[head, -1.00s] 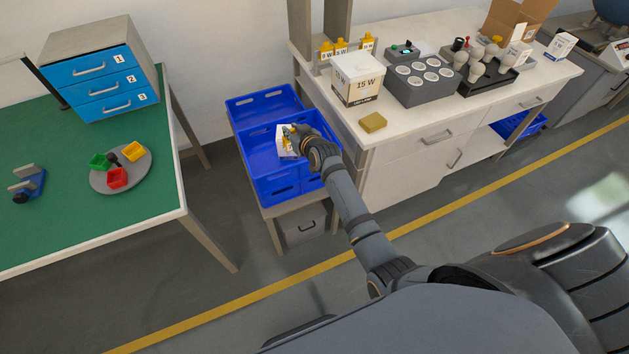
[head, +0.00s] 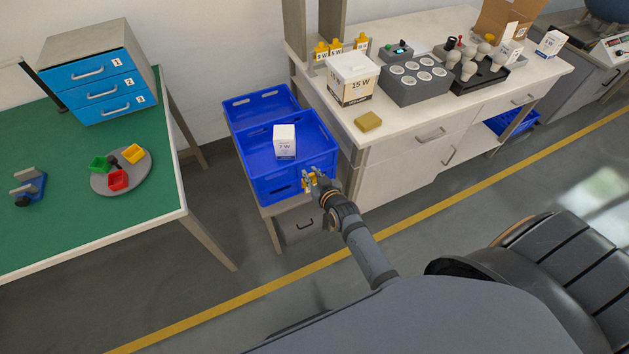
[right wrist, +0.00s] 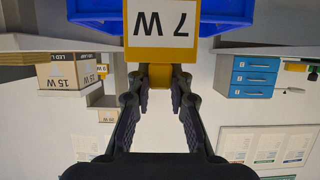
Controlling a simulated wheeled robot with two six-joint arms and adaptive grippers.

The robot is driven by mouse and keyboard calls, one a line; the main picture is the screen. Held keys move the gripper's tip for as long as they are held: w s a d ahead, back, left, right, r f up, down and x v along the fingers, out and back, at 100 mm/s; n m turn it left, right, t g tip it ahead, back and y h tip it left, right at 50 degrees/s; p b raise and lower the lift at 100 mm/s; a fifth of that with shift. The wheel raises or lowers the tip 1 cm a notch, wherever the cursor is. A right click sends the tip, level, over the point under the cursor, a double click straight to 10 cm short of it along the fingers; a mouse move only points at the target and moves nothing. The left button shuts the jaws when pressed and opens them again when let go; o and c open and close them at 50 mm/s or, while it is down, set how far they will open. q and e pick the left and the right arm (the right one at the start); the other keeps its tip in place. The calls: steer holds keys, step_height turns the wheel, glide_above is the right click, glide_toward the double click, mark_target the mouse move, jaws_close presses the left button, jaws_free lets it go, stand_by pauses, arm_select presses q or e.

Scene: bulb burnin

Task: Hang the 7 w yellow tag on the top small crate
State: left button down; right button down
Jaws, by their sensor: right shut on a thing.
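My right gripper (head: 312,182) is at the front wall of the top small blue crate (head: 262,186), near its right end. It is shut on the yellow tag, which shows in the right wrist view (right wrist: 160,48) with its white "7 W" label upside down in the picture. The fingers (right wrist: 160,78) hold the tag's narrow yellow stub. The blue crate shows just behind the tag; I cannot tell whether the two touch. A white 7 W box (head: 285,141) stands in the crate. My left gripper is not in view.
Another blue crate (head: 262,104) is behind. More yellow tags (head: 335,47) stand on the white workbench (head: 400,120) at the right, by a 15 W box (head: 352,80). A green table (head: 60,220) is at the left. The floor in front is open.

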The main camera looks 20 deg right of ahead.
steer(key=w+b, duration=0.4)
steer(key=w, duration=0.2)
steer(key=b, duration=0.6)
glide_above(297, 162)
steer(key=shift+w+f, duration=0.2)
steer(key=shift+f, duration=0.05)
steer(key=shift+s+f, duration=0.1)
steer(key=shift+f, duration=0.4)
steer(key=shift+f+b, duration=1.45)
steer(key=shift+f, duration=0.65)
steer(key=c, duration=1.2)
jaws_free()
steer(key=shift+o, duration=0.2)
